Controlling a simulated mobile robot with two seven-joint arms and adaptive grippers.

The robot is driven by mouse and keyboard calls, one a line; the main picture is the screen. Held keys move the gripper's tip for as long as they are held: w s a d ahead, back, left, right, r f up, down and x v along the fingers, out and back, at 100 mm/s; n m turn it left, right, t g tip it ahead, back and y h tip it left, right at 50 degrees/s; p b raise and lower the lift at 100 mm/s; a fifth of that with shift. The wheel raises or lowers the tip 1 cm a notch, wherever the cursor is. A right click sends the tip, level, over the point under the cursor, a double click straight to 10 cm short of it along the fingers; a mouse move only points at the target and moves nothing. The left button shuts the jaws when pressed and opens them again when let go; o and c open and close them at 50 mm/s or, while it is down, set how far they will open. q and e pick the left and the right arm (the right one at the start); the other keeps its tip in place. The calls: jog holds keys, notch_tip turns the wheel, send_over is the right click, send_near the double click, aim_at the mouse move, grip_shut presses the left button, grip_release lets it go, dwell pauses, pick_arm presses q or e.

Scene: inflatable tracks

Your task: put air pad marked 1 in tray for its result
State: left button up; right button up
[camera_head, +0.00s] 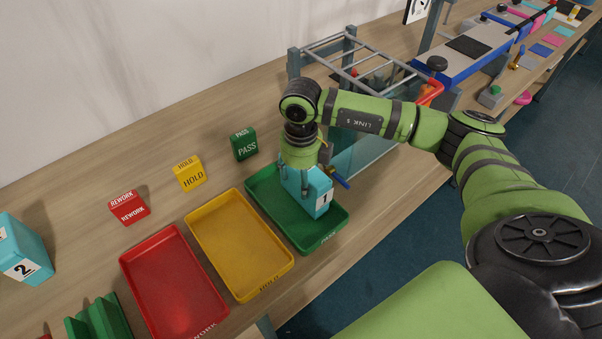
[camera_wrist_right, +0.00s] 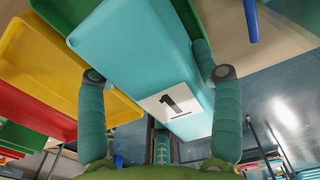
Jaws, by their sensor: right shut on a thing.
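The air pad marked 1 (camera_head: 318,196) is a light blue block with a white label. My right gripper (camera_head: 305,172) is shut on it, over the green PASS tray (camera_head: 283,232). I cannot tell whether the pad touches the tray floor. The yellow HOLD tray (camera_head: 240,246) and the red REWORK tray (camera_head: 174,285) are empty, to the left of the green one. My left gripper is not in view.
Green PASS (camera_head: 244,145), yellow HOLD (camera_head: 189,173) and red REWORK (camera_head: 129,207) blocks stand behind the trays. A blue pad marked 2 (camera_head: 22,252) stands at the far left. A clear tank with a metal frame (camera_head: 362,150) is close to the right of the green tray.

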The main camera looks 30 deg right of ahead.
jog(key=shift+f, duration=0.1)
jog(key=o, duration=1.2)
jog(key=shift+o, duration=0.2)
jog(key=shift+r, duration=0.3)
notch_tip(320, 180, up, 10)
jog(key=b, duration=0.3)
jog(key=shift+r, duration=0.25)
jog(key=shift+r+b, duration=0.35)
jog(key=shift+r, duration=0.3)
